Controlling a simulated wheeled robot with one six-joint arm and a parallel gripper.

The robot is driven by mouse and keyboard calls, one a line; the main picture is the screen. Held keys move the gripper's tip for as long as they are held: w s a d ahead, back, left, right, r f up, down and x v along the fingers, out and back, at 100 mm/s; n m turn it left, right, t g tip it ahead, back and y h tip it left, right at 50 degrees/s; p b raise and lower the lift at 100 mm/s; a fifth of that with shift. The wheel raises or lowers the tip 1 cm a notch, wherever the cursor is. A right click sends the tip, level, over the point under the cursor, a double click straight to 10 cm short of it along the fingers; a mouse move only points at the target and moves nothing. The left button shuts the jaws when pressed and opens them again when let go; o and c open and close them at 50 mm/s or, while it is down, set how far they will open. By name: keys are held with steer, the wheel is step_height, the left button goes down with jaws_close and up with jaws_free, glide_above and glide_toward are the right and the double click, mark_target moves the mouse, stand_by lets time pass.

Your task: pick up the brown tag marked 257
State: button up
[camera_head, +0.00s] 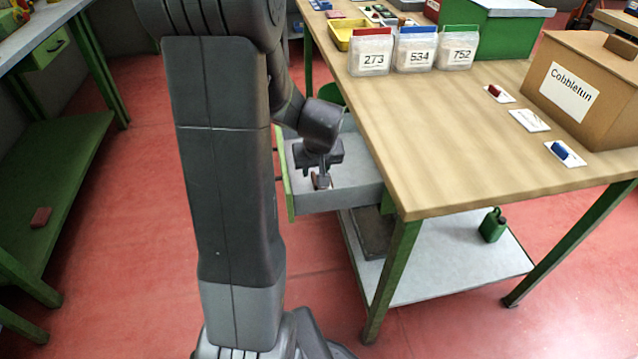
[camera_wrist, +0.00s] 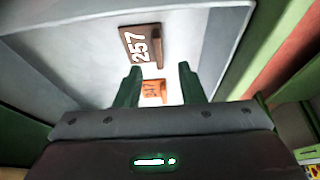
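The brown tag marked 257 (camera_wrist: 141,46) lies on the pale floor of an open drawer in the wrist view, ahead of my fingertips. A smaller orange tag (camera_wrist: 153,90) lies nearer, in the gap between the two fingers; its marking is hard to read. My gripper (camera_wrist: 160,78) is open, with its dark green fingers apart and nothing held. In the head view my gripper (camera_head: 321,183) reaches down into the drawer (camera_head: 345,199). The tags are mostly hidden there by the gripper.
The drawer's walls stand close around my gripper. The workbench top (camera_head: 440,165) is beside it, with numbered bags (camera_head: 413,52), a cardboard box (camera_head: 590,90) and several white cards near the box. A green can (camera_head: 493,226) stands on the lower shelf. A reddish block (camera_head: 40,217) lies at left.

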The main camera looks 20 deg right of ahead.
mark_target(315, 178)
steer(key=shift+b+x, duration=0.45)
steer(key=shift+x, duration=2.15)
steer(key=shift+d, duration=0.1)
jaws_close()
